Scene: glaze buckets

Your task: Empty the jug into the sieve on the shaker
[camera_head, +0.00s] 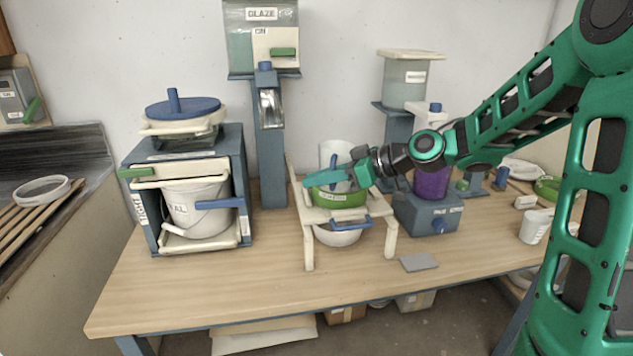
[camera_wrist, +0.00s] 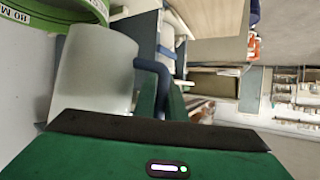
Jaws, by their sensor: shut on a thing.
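A white jug (camera_head: 334,150) with a blue handle is held above the sieve and partly hidden by my gripper. It also shows close up in the wrist view (camera_wrist: 90,75), with its handle (camera_wrist: 150,68) running down to the jaws. My gripper (camera_head: 325,178) is shut on this handle. How far the jug tilts and what is in it I cannot tell. The green-rimmed sieve (camera_head: 340,198) sits on the cream shaker stand (camera_head: 308,240), just below my gripper. The sieve's labelled rim also shows at the wrist view's top left (camera_wrist: 70,12). A white bowl (camera_head: 338,236) is under the stand.
A purple-filled container stands on a blue mixer base (camera_head: 428,215) close to the right of the stand. A glaze dispenser (camera_head: 268,110) rises behind. A blue cabinet (camera_head: 245,170) with a pail stands left. The table front (camera_head: 220,290) is clear; a grey plate (camera_head: 419,262) lies right.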

